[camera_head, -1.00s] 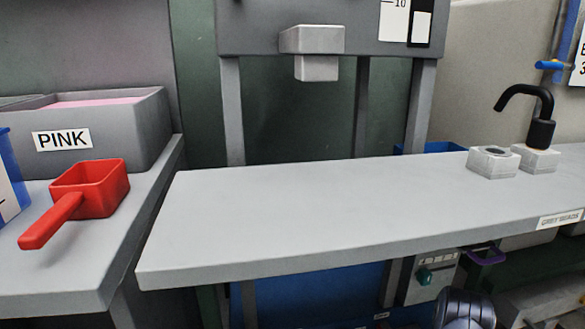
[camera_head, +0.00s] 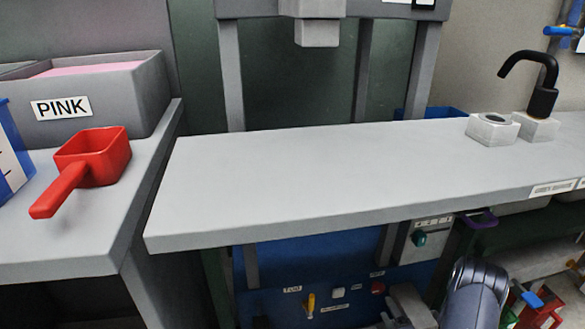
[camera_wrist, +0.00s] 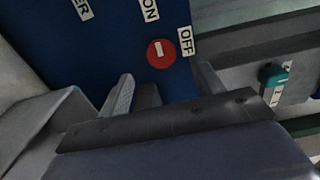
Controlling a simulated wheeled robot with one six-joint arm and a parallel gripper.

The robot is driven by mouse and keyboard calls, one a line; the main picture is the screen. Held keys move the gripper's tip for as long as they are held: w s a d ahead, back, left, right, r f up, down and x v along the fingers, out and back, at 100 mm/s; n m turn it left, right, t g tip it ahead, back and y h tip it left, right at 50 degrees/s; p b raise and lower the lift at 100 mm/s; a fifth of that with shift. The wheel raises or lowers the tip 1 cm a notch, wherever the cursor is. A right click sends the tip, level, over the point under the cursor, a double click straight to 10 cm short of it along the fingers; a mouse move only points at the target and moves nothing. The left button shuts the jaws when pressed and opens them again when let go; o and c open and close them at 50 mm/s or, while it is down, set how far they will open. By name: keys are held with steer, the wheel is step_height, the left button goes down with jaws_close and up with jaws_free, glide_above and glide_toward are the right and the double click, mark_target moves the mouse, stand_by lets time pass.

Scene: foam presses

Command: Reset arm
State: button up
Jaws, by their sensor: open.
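My gripper (camera_wrist: 166,86) is open and empty in the wrist view, its two fingers apart. In the head view my arm shows at the lower right, below the grey table (camera_head: 330,185), in front of the blue press panel. No object is between the fingers.
A red scoop (camera_head: 92,160) lies on the left counter beside a grey bin (camera_head: 110,85) labelled PINK. A black tap-like spout (camera_head: 540,90) and a white block (camera_head: 492,128) stand at the table's right. A teal switch (camera_head: 419,239) sits below the table. The tabletop's middle is clear.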

mark_target(379, 289)
steer(key=w+b, duration=0.1)
steer(key=w, duration=0.2)
steer(key=w+a+b, duration=0.1)
steer(key=w, duration=0.2)
steer(key=shift+w+a, duration=0.2)
steer(key=shift+w, duration=0.15)
steer(key=shift+s+d+r+m, duration=0.1)
steer(key=shift+s+m, duration=0.05)
steer(key=shift+m, duration=0.75)
steer(key=m, duration=0.6)
steer(key=shift+r+m+p, duration=0.15)
steer(key=shift+m+p, duration=0.25)
steer(key=m+p, duration=0.2)
steer(key=m, duration=0.2)
steer(key=shift+d+r+m, duration=0.1)
steer(key=shift+r+m, duration=0.05)
steer(key=shift+m, duration=0.15)
steer(key=m+p, duration=0.2)
steer(key=m, duration=0.2)
steer(key=shift+d+m+p, duration=0.1)
steer(key=shift+m+p, duration=0.2)
steer(key=shift+p, duration=0.05)
steer(key=shift+s+d+m, duration=0.1)
steer(key=shift+s+m, duration=0.15)
steer(key=shift+m, duration=0.05)
steer(key=shift+s+d+p, duration=0.2)
steer(key=shift+s+p, duration=0.2)
steer(key=shift+s, duration=1.05)
